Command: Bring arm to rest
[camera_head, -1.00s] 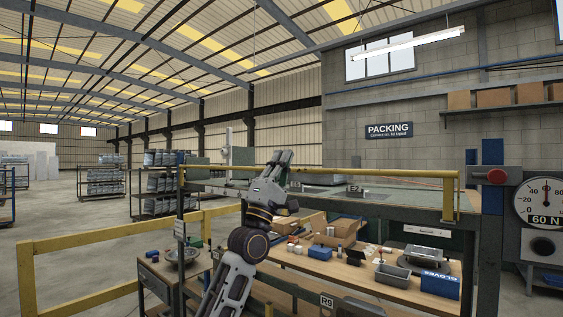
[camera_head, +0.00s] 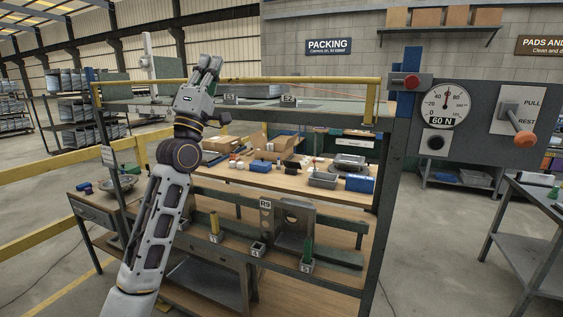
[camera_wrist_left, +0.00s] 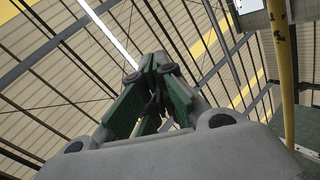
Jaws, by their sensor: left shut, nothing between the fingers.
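My left gripper (camera_head: 208,66) is raised in front of the rack's upper shelf (camera_head: 250,108), with its fingers pointing up. In the left wrist view its fingers (camera_wrist_left: 156,85) are drawn together against the roof and hold nothing. My left arm rises from the bottom left with its elbow low and its wrist above it. My right gripper shows in neither view.
A yellow rail (camera_head: 300,80) runs along the rack's top. A gauge panel (camera_head: 470,110) with an orange-knobbed lever (camera_head: 524,138) stands at right. Behind is a bench with blue boxes (camera_head: 360,184). A grey side table (camera_head: 540,215) stands at far right. Floor between is clear.

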